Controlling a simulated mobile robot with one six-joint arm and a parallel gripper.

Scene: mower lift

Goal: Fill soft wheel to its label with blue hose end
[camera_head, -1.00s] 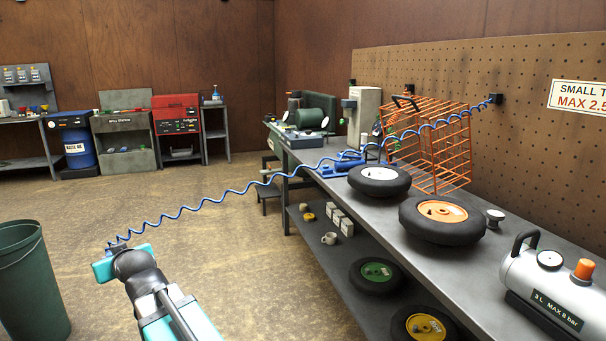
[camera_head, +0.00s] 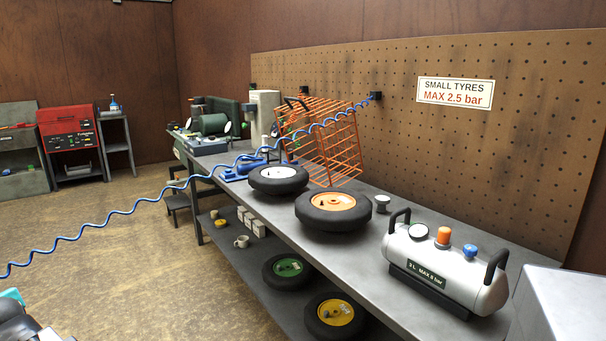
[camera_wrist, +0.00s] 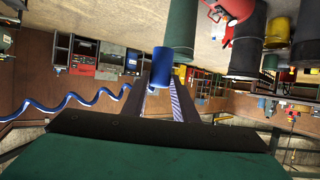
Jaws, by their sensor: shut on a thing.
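The blue coiled hose (camera_head: 112,214) runs from a black wall fitting (camera_head: 376,96) down to the lower left, out of the head view. In the wrist view my gripper (camera_wrist: 163,85) is shut on the blue hose end (camera_wrist: 162,70), with the hose (camera_wrist: 85,99) curling away left. In the head view only part of my arm shows at the bottom left corner. A white-hub wheel (camera_head: 278,173) and an orange-hub wheel (camera_head: 333,201) lie flat on the bench. A green-hub wheel (camera_head: 287,267) and a yellow-hub wheel (camera_head: 335,312) lie on the lower shelf. I cannot tell which is soft.
A sign (camera_head: 455,93) reads SMALL TYRES MAX 2.5 bar. A silver air tank (camera_head: 445,268) stands at the bench's near end. An orange wire crate (camera_head: 330,145) stands tilted behind the wheels. A small dark-sided gauge or cap (camera_head: 381,204) sits beside them. The floor left of the bench is clear.

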